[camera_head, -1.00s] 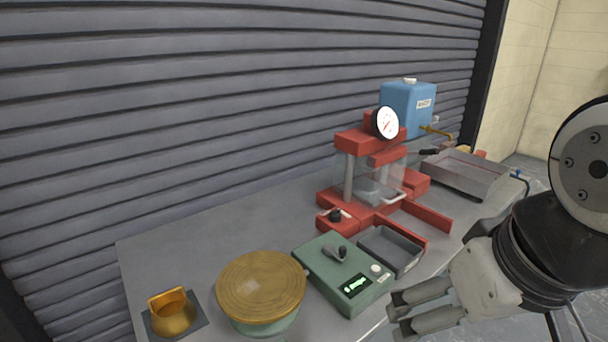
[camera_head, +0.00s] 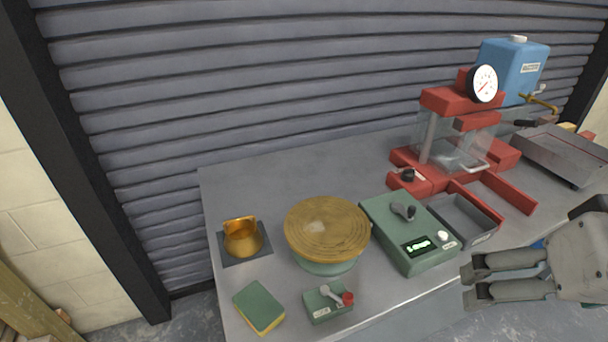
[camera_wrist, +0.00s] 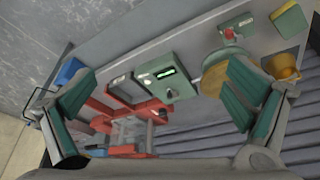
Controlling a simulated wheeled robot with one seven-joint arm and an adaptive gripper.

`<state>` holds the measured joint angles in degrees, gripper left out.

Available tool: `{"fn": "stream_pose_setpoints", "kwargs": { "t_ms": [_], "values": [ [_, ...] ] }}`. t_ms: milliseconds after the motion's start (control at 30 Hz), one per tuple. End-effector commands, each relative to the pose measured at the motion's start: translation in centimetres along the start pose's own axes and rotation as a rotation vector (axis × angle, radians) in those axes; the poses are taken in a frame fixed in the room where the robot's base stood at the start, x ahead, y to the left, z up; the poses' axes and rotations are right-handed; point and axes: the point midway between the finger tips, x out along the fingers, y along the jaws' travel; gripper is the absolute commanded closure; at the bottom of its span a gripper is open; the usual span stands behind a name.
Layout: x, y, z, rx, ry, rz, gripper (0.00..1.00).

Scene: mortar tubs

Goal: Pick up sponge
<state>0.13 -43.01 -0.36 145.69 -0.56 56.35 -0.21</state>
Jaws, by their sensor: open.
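The sponge (camera_head: 259,308), green on top with a yellow underside, lies flat at the front left corner of the grey table. It also shows in the wrist view (camera_wrist: 288,20), near the top right. My gripper (camera_head: 473,284) is at the right in the head view, in front of the table edge, far to the right of the sponge. It is open, with nothing between its fingers. In the wrist view its green-padded fingers (camera_wrist: 160,108) are spread wide apart.
A round wooden-topped turntable (camera_head: 327,230) and a small green box with a red knob (camera_head: 328,303) stand right of the sponge. A brass cup (camera_head: 242,237) sits behind it. The green console (camera_head: 410,232), grey tray (camera_head: 465,218) and red press (camera_head: 460,130) stand further right.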

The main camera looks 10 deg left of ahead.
Motion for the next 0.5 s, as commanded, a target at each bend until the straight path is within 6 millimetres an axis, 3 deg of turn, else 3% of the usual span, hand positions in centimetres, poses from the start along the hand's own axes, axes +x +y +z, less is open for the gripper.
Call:
{"fn": "stream_pose_setpoints", "kwargs": {
  "t_ms": [167,267,500],
  "values": [
    [0.3,-0.9,-1.1,-0.043,-0.019,-0.009,0.22],
    [0.9,-2.6,-2.9,-0.117,-0.049,-0.024,0.22],
    [4.0,-10.2,-7.4,-0.367,-0.142,-0.071,0.22]
  ]
}}
